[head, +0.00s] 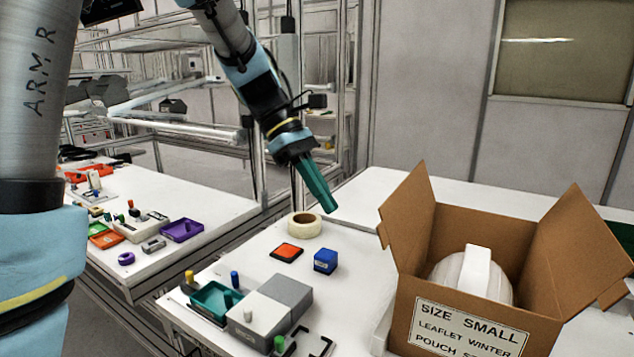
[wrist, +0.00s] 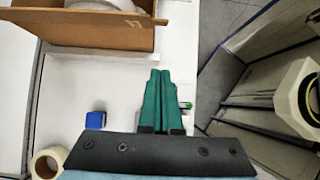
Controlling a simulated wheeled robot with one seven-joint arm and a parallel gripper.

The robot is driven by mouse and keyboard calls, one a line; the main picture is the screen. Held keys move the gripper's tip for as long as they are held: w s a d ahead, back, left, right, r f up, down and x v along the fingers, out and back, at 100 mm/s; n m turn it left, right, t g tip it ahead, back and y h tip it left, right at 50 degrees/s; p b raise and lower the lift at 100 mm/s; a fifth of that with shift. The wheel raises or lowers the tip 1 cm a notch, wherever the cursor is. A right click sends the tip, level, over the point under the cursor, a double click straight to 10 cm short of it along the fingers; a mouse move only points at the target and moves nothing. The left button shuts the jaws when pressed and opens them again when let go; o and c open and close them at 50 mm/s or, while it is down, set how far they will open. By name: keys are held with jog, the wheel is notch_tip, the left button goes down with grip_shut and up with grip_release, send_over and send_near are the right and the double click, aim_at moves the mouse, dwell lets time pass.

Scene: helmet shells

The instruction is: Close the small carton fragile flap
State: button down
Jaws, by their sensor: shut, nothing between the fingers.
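The small carton (head: 452,290) is an open brown box at the right of the head view, with a white "SIZE SMALL" label (head: 466,328) on its front. One flap (head: 407,210) stands up at its left side and another brown panel (head: 580,235) rises at the right. No "fragile" marking is readable, so I cannot tell which flap carries it. A white helmet shell (head: 468,272) sits inside. My gripper (head: 328,207) is shut and empty, left of the carton and apart from it. In the wrist view, the green fingers (wrist: 160,75) are together, and the carton edge (wrist: 95,36) shows at the top left.
A tape roll (head: 304,225), an orange-topped pad (head: 286,251), a blue cube (head: 325,261) and a grey box (head: 270,310) lie left of the carton. White table surface (head: 365,200) behind the carton is clear. A side table (head: 200,195) with small parts stands left.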

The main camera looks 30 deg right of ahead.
jog(key=s+d+f+p, duration=0.2)
jog(key=s+d+f, duration=0.1)
jog(key=s, duration=0.3)
jog(key=shift+d, duration=0.4)
jog(key=shift+s+p, duration=0.15)
jog(key=shift+p, duration=0.15)
jog(key=shift+s+d+r, duration=0.15)
